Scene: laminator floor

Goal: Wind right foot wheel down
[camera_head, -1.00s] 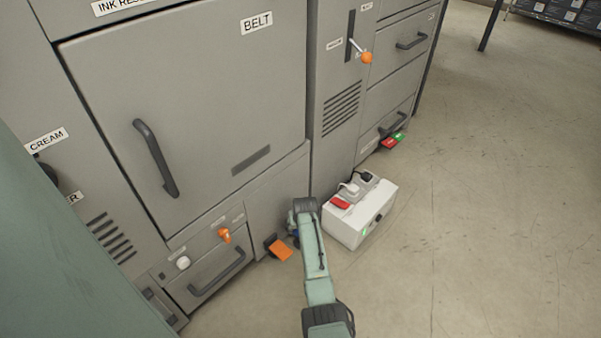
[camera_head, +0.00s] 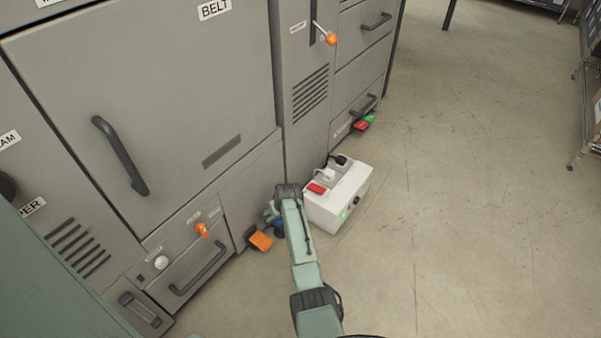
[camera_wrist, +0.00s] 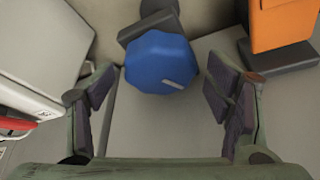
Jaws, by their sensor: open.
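The foot wheel, a blue faceted knob (camera_wrist: 161,62) with a pale mark on its face, sits at upper middle in the wrist view, in front of a dark grey part. My gripper (camera_wrist: 162,88) is open, with one finger pad to the left of the wheel and one to the right. Gaps show on both sides, and I cannot tell how far the wheel lies beyond the fingertips. In the head view my gripper (camera_head: 271,211) is largely behind my wrist.
An orange pedal (camera_head: 261,241) is left of my gripper; its orange plate (camera_wrist: 283,22) is at upper right in the wrist view. A white box (camera_head: 337,207) with plugs and a red switch stands close on the right. The grey cabinet (camera_head: 150,100) rises behind. Floor is clear on the right.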

